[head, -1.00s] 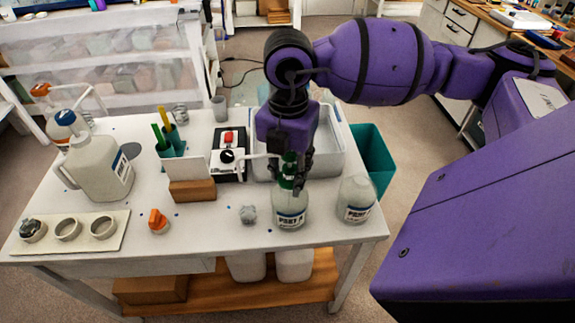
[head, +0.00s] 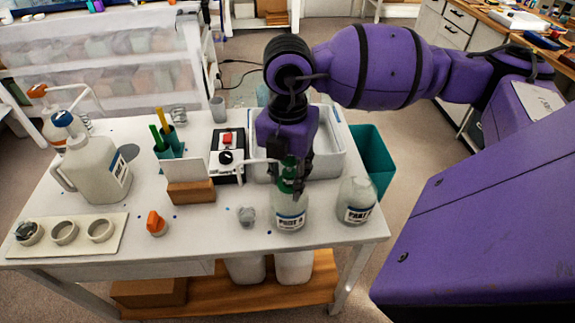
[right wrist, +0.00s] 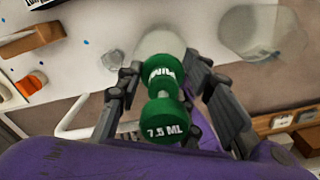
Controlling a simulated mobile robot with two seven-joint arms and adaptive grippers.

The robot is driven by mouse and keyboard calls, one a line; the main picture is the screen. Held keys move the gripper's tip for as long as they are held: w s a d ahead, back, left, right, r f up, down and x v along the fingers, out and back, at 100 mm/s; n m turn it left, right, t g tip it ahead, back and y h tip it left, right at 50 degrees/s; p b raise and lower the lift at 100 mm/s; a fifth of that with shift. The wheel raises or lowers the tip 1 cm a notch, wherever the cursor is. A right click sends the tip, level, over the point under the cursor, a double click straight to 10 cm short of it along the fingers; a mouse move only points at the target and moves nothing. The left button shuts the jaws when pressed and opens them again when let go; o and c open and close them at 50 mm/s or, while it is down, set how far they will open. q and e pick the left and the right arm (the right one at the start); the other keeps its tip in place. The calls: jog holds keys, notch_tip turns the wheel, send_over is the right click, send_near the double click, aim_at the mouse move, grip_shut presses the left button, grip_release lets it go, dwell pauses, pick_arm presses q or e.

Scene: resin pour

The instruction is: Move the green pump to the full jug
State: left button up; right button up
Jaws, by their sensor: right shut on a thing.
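The green pump (head: 288,182) is upright at the mouth of a clear labelled jug (head: 290,213) near the table's front edge. Its pale spout points left. I cannot tell whether its collar touches the jug's neck. My right gripper (head: 290,172) is shut on the pump from above. In the right wrist view the pump (right wrist: 160,95) lies between both fingers (right wrist: 165,88), with "7.5 ML" on its head. A second clear labelled jug (head: 357,203) stands just right, with no pump on it. The fill levels are hard to tell. My left gripper is out of view.
A white tray (head: 335,165) is behind the pump. A card in a wooden block (head: 190,192), a grey cap-like piece (head: 246,215) and an orange cap (head: 156,223) are to the left. A big blue-capped jug (head: 95,170) stands further left. A teal bin (head: 374,155) is beyond the right edge.

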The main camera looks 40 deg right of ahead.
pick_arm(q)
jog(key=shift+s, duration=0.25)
pick_arm(e)
jog(key=o, duration=1.3)
jog(key=shift+o, duration=0.2)
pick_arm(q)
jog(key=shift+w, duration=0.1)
pick_arm(e)
notch_tip(320, 180, up, 12)
jog(key=shift+r, duration=0.1)
jog(key=shift+r+p, duration=0.95)
jog(key=shift+r, duration=0.65)
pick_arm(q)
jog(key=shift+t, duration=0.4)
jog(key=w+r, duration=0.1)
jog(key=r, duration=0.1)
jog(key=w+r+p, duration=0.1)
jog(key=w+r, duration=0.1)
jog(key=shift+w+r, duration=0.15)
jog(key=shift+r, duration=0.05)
pick_arm(e)
jog(key=shift+r, duration=0.85)
